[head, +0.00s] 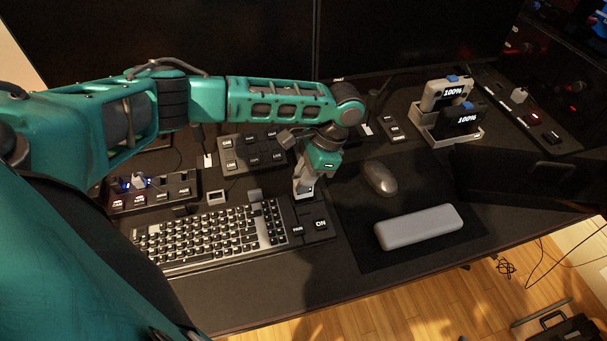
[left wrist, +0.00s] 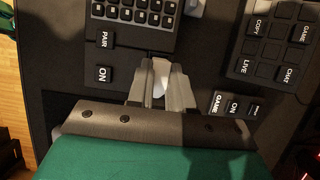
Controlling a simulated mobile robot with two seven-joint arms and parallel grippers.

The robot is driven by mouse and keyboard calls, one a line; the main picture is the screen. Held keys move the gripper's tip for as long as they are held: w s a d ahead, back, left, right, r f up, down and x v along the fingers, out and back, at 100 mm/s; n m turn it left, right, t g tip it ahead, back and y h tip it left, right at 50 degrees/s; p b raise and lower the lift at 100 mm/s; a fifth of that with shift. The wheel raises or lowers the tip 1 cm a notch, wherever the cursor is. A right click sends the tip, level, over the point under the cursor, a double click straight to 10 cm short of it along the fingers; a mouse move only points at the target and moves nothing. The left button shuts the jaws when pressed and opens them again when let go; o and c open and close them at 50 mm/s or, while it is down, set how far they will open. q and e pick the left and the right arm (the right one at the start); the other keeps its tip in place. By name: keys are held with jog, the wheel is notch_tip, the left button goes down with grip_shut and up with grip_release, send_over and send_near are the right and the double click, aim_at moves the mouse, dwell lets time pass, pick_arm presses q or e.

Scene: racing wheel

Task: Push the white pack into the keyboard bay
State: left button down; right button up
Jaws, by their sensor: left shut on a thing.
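My left gripper (head: 303,192) points down behind the dark PAIR/ON panel at the keyboard's right end. It is shut on a narrow white piece, which shows between the fingers in the left wrist view (left wrist: 160,76) and looks like the white pack. The fingers hide most of it. Its tip is close to the panel's back edge; I cannot tell whether it touches. The keyboard (head: 205,238) lies left of the gripper. The bay opening is not clearly visible. My right gripper is not in view.
A grey mouse (head: 380,178) and a light grey wrist rest (head: 418,227) lie on the dark mat to the right. A charger stand (head: 447,128) at the back right holds two packs reading 100%. Button panels (head: 255,150) stand behind the keyboard, below the dark monitors.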

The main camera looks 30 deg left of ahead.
pick_arm(q)
jog(key=shift+p, duration=0.35)
dwell(0.3)
jog(key=shift+f, duration=1.4)
dwell(0.6)
jog(key=c, duration=0.9)
grip_release()
jog(key=shift+c, duration=0.2)
jog(key=shift+f, duration=0.1)
jog(key=v, duration=1.3)
jog(key=shift+s+a, duration=0.1)
